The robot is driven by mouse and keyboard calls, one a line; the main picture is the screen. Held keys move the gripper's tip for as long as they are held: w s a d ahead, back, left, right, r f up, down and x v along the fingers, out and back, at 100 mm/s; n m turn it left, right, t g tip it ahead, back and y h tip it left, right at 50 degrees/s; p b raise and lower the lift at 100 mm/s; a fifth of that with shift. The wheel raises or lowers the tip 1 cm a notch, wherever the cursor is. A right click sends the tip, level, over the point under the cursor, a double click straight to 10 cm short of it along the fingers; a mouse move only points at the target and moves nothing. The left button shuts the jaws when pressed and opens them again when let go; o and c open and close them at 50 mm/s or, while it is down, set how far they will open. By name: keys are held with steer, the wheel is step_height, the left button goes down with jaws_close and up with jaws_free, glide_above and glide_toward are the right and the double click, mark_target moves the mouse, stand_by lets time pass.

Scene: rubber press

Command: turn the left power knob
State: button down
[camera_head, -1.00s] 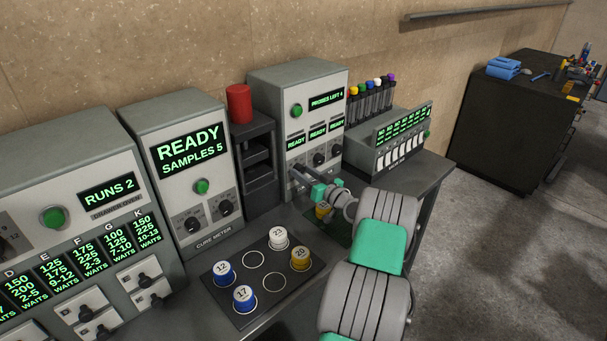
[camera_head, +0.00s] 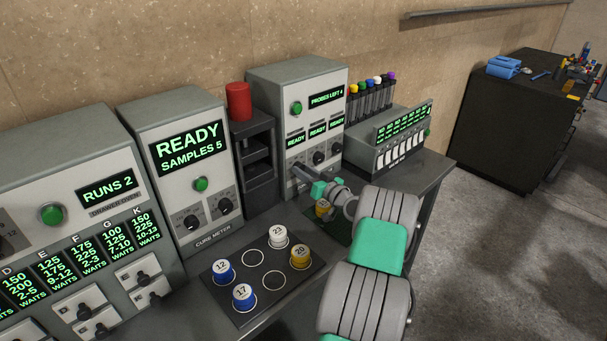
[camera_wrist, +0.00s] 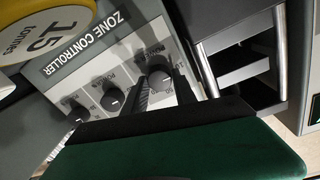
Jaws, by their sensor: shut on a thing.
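The grey zone controller (camera_head: 268,100) stands against the wall at the back, with three black knobs low on its pale front panel. The middle knob (camera_head: 319,158) and the right knob (camera_head: 337,149) show clear of my gripper (camera_head: 302,174). The left power knob (camera_wrist: 158,76) is at the right in the turned wrist view, beside the dark rack. My gripper's black fingers (camera_wrist: 161,88) stand on either side of it and are shut on it. In the head view the fingers largely hide this knob. I cannot read its pointer clearly.
A sample tray (camera_head: 232,308) with several cups lies in front. A dark rack (camera_head: 257,190) stands left of the controller.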

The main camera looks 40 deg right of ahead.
steer(key=shift+m+b, duration=2.25)
steer(key=shift+m, duration=1.65)
steer(key=shift+r, duration=0.1)
steer(key=c, duration=1)
jaws_free()
steer(key=s+b, duration=0.2)
steer(key=s, duration=0.5)
steer(key=shift+s+r, duration=0.1)
steer(key=shift+s, duration=0.3)
